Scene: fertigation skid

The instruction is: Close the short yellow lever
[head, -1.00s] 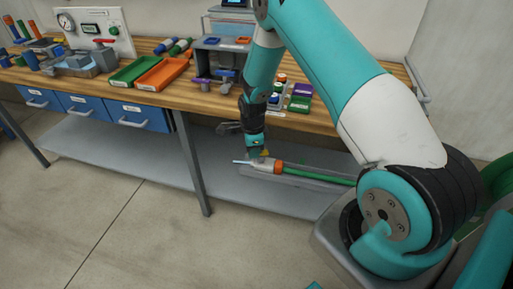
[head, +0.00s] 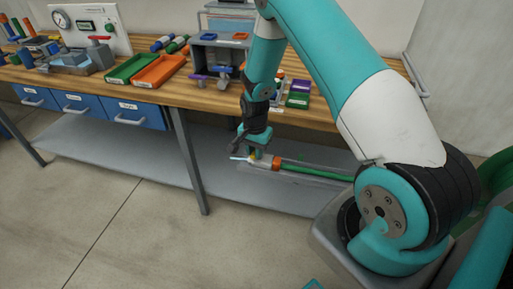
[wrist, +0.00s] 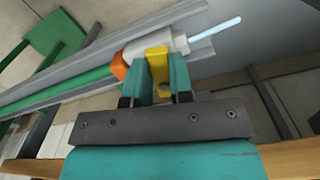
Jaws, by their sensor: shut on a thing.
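The short yellow lever (wrist: 157,66) stands on a pale grey valve body (wrist: 180,42) in the wrist view. In the head view the valve body (head: 261,160) lies low, over the shelf under the bench. My gripper (wrist: 162,74) has its two teal fingers on either side of the lever and is shut on it. In the head view my gripper (head: 254,149) reaches down to the valve and hides most of the lever. An orange collar (head: 276,162) joins the valve to a green hose (head: 315,173). A thin light-blue tube (wrist: 217,27) leaves its other end.
The wooden bench top (head: 205,92) overhangs the grey shelf (head: 150,160). A bench leg (head: 188,160) stands left of my gripper. Orange (head: 160,71) and green (head: 131,68) trays and a grey fixture with a purple lever (head: 198,78) sit on the bench. The floor in front is clear.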

